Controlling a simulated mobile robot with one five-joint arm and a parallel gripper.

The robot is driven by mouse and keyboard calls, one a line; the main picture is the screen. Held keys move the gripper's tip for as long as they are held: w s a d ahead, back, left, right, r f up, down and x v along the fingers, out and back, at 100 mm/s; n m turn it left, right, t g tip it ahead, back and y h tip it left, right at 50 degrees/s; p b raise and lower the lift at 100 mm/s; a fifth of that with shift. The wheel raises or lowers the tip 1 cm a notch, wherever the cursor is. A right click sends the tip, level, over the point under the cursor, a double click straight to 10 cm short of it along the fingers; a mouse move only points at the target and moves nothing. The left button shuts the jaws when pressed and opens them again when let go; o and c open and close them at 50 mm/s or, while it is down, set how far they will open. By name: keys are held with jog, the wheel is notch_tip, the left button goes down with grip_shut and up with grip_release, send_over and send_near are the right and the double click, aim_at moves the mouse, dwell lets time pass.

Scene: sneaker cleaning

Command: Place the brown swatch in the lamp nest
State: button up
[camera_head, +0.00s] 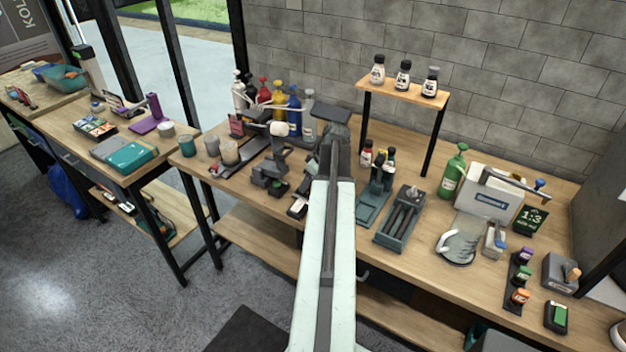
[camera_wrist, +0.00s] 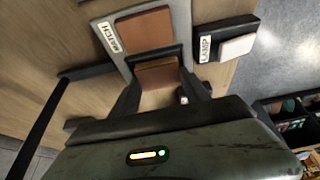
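In the wrist view, a brown square (camera_wrist: 148,29) lies in a pale grey frame (camera_wrist: 183,22) with a white label that seems to read "MATCH". A second brown piece (camera_wrist: 157,77) shows below a dark bar, between the fingers of my gripper (camera_wrist: 156,72). The fingers stand on either side of this piece and meet the ends of the bar; whether they grip it is unclear. The lamp nest (camera_wrist: 205,68) is a dark tray labelled "LAMP", to the right of the frame, with a white pad (camera_wrist: 237,46) on it. In the head view my arm hides my gripper's fingers.
In the head view, a raised wooden shelf (camera_head: 405,88) holds small bottles right of my arm. Coloured bottles (camera_head: 279,105) and cups (camera_head: 229,153) stand to its left. A green spray bottle (camera_head: 452,172) and several dark holders crowd the right bench. Dark bins (camera_wrist: 285,112) show at the wrist view's right.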

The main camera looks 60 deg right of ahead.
jog(key=shift+o, duration=0.9)
jog(key=shift+a+f, duration=0.1)
jog(key=shift+f, duration=0.05)
jog(key=shift+r+p, duration=0.55)
jog(key=shift+p, duration=0.1)
jog(key=p+v, duration=1.1)
jog(key=v, duration=0.1)
jog(key=shift+w, duration=0.1)
